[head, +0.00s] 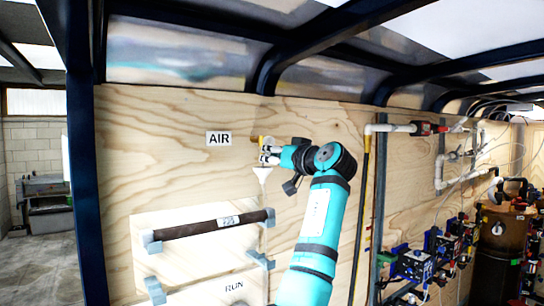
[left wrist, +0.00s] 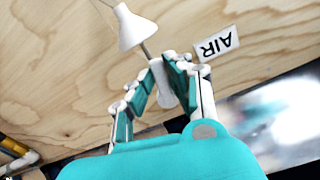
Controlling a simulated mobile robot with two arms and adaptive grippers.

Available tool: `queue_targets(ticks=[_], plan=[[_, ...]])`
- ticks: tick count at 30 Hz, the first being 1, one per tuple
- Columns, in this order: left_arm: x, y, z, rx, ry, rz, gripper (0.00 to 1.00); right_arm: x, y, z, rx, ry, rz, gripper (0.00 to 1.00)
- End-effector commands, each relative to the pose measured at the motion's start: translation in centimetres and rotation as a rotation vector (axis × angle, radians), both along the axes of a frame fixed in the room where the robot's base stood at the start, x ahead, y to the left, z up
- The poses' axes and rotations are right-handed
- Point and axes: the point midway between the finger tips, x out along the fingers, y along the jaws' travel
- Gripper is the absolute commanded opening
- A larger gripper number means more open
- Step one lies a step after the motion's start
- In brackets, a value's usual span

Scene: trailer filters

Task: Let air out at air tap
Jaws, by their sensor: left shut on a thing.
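The air tap is on the plywood wall beside the AIR label (head: 218,138); its brass-coloured part (head: 256,139) shows just left of my gripper in the head view. My left gripper (head: 268,152) is at the tap. In the left wrist view, its fingers (left wrist: 164,78) are closed around a white part of the air tap (left wrist: 163,92). A white funnel-shaped piece (head: 262,173) hangs below the tap; it also shows in the left wrist view (left wrist: 136,27). The fingers hide much of the tap, so I cannot tell its handle's angle. My right gripper is out of view.
A dark filter tube (head: 208,226) lies across grey brackets on the wall, lower left, above a RUN label (head: 234,286). A hose (head: 361,210) hangs right of my arm. White pipes (head: 392,128) and blue valve units (head: 412,264) stand farther right.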

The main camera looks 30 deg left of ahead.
Motion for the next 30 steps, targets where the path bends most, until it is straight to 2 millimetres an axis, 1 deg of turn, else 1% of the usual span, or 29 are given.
queue_targets(ticks=[8,14,30], plan=[[-0.1,0.1,0.1,0.013,0.029,0.0,0.0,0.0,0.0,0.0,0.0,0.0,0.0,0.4],[-0.4,0.2,0.2,0.052,0.12,0.001,0.0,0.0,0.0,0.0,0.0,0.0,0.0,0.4],[-1.7,0.7,1.2,0.239,0.572,0.001,0.0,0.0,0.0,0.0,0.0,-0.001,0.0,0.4]])
